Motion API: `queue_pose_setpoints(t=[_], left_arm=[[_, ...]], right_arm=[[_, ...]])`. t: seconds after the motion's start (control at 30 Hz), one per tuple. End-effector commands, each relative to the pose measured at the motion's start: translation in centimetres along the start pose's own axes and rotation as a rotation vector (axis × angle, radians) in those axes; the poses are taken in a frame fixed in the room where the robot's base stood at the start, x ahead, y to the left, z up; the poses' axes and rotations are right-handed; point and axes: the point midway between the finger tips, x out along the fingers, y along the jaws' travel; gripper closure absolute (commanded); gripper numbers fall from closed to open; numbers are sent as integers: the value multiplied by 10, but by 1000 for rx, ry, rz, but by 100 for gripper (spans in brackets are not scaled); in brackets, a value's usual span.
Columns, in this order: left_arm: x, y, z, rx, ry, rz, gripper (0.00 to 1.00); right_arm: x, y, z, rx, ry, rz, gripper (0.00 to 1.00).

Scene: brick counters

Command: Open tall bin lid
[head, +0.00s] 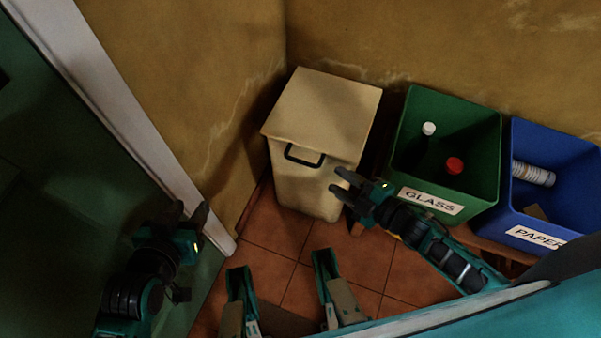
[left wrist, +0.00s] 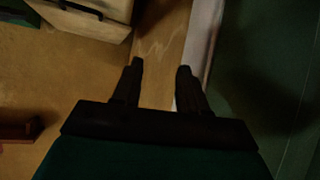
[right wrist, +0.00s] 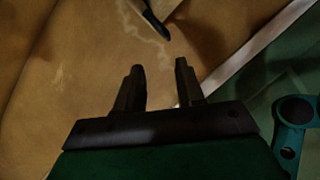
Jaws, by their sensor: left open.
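The tall beige bin (head: 308,185) stands in the corner in the head view. Its flat lid (head: 325,105) is down on top. A dark handle (head: 304,157) sits on the front, just under the lid edge. My right gripper (head: 341,183) is open and empty, in front of the bin's right side, below and right of the handle. Its open fingers also show in the right wrist view (right wrist: 159,72). My left gripper (head: 192,215) is open and empty, left of the bin and apart from it. The left wrist view shows part of the bin (left wrist: 90,28) at top left.
A green GLASS bin (head: 478,190) holding bottles and a blue PAPER bin (head: 545,205) stand to the right. A white door frame (head: 130,110) edges the left side. Tiled floor (head: 275,235) is clear before the beige bin. A dark bar (right wrist: 155,20) in the right wrist view is unclear.

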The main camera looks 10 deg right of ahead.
Motion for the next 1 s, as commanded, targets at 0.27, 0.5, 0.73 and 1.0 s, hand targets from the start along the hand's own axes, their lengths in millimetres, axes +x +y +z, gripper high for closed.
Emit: queue_pose_setpoints(t=[0.27, 0.5, 0.73, 1.0], left_arm=[[5, 2, 5, 1, 6, 7, 57], [12, 4, 15, 0, -2, 15, 57], [16, 8, 20, 1, -5, 28, 57], [18, 10, 16, -3, 3, 33, 57]], right_arm=[[15, -12, 6, -51, 39, -18, 62], [62, -14, 6, -49, 37, -16, 62], [106, -14, 4, -48, 37, -16, 62], [129, -14, 2, -47, 34, -19, 62]])
